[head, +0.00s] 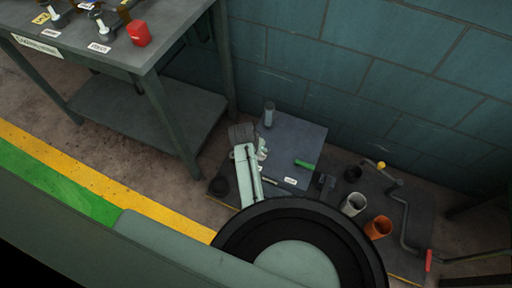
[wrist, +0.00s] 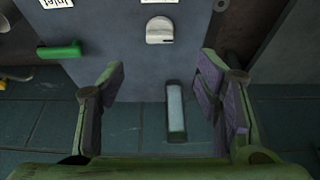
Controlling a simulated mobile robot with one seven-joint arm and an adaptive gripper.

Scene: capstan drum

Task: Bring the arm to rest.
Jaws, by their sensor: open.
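My gripper (wrist: 162,68) is open, with nothing between its fingers, in the wrist view. Its two green fingers with purple pads stand wide apart. A grey panel (wrist: 115,50) with a pale knob (wrist: 160,31) lies beyond the fingertips. A short grey post (wrist: 176,112) shows between the fingers, apart from both. In the head view my pale arm reaches up over the left side of the grey box (head: 297,136); the fingers are too small there to make out.
A green handle (head: 305,164) is on the box. To its right are a pale cup (head: 353,204), an orange cup (head: 378,227) and a crank with a red grip (head: 428,260). A workbench (head: 165,45) stands at upper left. A block wall (head: 400,70) is behind.

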